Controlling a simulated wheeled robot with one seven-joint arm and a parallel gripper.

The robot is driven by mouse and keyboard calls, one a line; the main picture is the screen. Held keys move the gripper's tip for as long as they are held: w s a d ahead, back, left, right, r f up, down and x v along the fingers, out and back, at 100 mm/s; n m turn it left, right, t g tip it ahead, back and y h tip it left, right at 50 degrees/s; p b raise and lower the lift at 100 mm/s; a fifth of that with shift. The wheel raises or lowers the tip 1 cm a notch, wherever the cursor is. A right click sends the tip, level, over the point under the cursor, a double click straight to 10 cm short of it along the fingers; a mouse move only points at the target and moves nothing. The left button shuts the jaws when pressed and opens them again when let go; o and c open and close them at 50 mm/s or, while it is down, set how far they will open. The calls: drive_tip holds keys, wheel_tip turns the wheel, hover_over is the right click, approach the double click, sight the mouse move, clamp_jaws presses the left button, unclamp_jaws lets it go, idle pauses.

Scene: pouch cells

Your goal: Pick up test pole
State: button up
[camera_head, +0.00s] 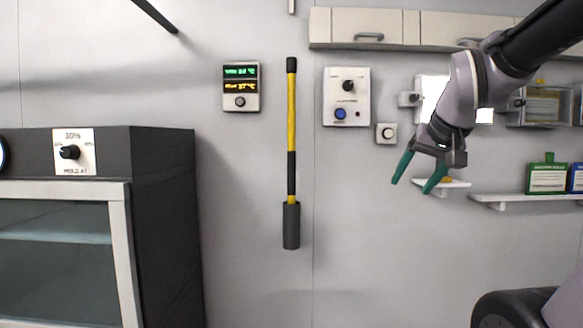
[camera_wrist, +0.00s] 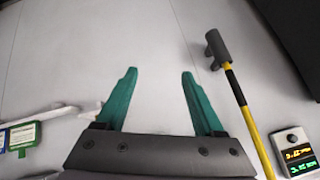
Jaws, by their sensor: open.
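The test pole (camera_head: 291,130) is upright against the wall in the head view, yellow with black bands, a black top cap and a thick dark grey lower end. In the wrist view the pole (camera_wrist: 239,97) shows to the right of my fingers, its thick grey end towards the top. My gripper (camera_head: 413,184) has green fingers, spread open and empty. It is to the right of the pole, apart from it. The wrist view shows the two fingers (camera_wrist: 160,75) with only bare wall between them.
A display panel (camera_head: 240,87) is left of the pole and a knob panel (camera_head: 346,97) right of it. A dark cabinet (camera_head: 165,220) stands at the left. Shelves (camera_head: 530,198) and overhead cupboards (camera_head: 375,28) are at the right. The wall below the knob panel is clear.

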drive_tip(key=w+a+n+t, duration=0.2)
drive_tip(key=w, duration=0.8)
drive_tip(key=n+t+y, duration=0.5)
drive_tip(key=n+y, duration=0.3)
drive_tip(key=y, duration=0.1)
approach(293, 175)
drive_tip(key=x, duration=0.8)
drive_tip(key=shift+w+a, duration=0.1)
drive_tip(key=shift+w, duration=0.05)
drive_tip(key=shift+x, duration=2.95)
drive_tip(key=shift+w, duration=0.1)
clamp_jaws()
